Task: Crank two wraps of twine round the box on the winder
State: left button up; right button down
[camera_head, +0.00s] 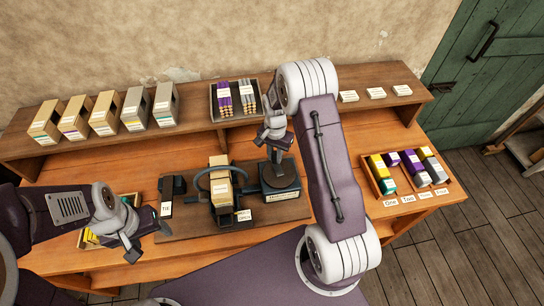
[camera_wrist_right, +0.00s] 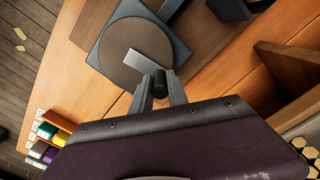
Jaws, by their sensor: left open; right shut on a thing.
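The winder's tan box (camera_head: 220,172) stands upright in the middle of the dark base board, with a dark ring (camera_head: 203,179) around it. To its right is the crank unit (camera_head: 281,193), a dark square block. In the right wrist view its round brown disc (camera_wrist_right: 118,42) carries a light crank bar (camera_wrist_right: 143,61) and a black knob (camera_wrist_right: 160,85). My right gripper (camera_wrist_right: 160,92) is shut on this knob; in the head view it (camera_head: 276,156) is above the crank unit. My left gripper (camera_head: 146,243) is open and empty at the front left. I cannot make out twine on the box.
A dark post (camera_head: 172,187) with a "TIE" label stands left of the box. Several boxes (camera_head: 104,113) and a tray of rolls (camera_head: 236,101) line the back shelf. A tray of coloured blocks (camera_head: 408,171) lies right. Another tray (camera_head: 95,236) sits behind my left gripper.

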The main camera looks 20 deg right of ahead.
aim_at(289, 166)
jog(key=m, duration=0.2)
jog(key=d+m, duration=0.1)
jog(key=shift+d+r+m, duration=0.1)
jog(key=shift+d+m, duration=0.2)
jog(key=shift+m, duration=0.1)
jog(key=m, duration=0.1)
jog(key=d+m, duration=0.1)
jog(key=m, duration=0.1)
jog(key=shift+s+d+m, duration=0.1)
jog(key=shift+s+m, duration=0.2)
jog(key=shift+s, duration=0.1)
jog(key=m, duration=0.2)
jog(key=shift+s+d+m, duration=0.3)
jog(key=shift+s+d, duration=0.05)
jog(key=shift+s, duration=0.05)
jog(key=shift+s+d+m, duration=0.15)
jog(key=shift+s+m, duration=0.2)
jog(key=shift+m, duration=0.55)
jog(key=shift+s+d+m, duration=0.15)
jog(key=shift+s+m, duration=0.15)
jog(key=shift+m, duration=0.6)
jog(key=c, duration=1.3)
grip_release()
jog(key=shift+s, duration=0.15)
